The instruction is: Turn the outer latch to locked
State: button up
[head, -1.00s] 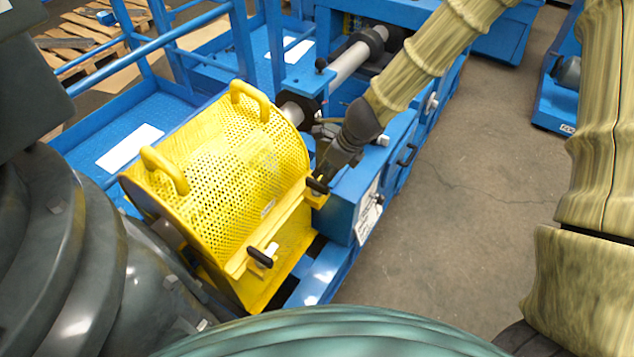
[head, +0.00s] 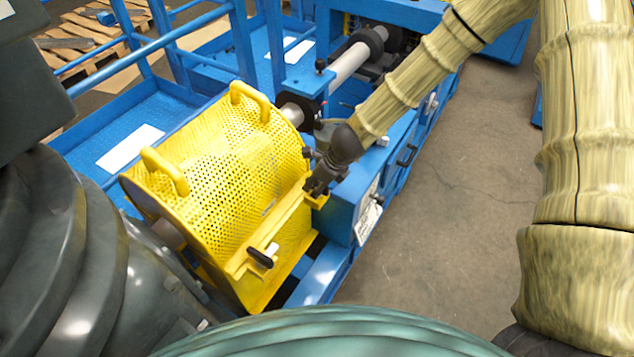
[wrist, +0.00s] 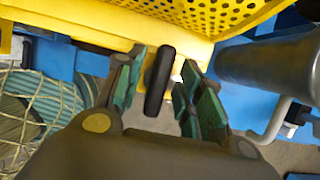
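The yellow perforated guard (head: 225,165) has a latch with a black handle at each end of its front flange. The near black latch handle (head: 261,257) is in plain view in the head view. My gripper (head: 314,188) is at the far latch, covering most of it there. In the wrist view my gripper (wrist: 157,88) is open, with a black latch handle (wrist: 160,78) upright between its fingers. The left finger is close to the handle; I cannot tell whether it touches. A gap shows on the right. I cannot tell which latch is the outer one.
The blue machine frame (head: 322,275) runs under and beside the guard. A grey shaft (head: 348,62) lies beyond it. In the wrist view a grey cylinder (wrist: 268,65) is close to the right finger. Open concrete floor (head: 455,190) lies to the right.

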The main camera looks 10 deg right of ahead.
grip_shut()
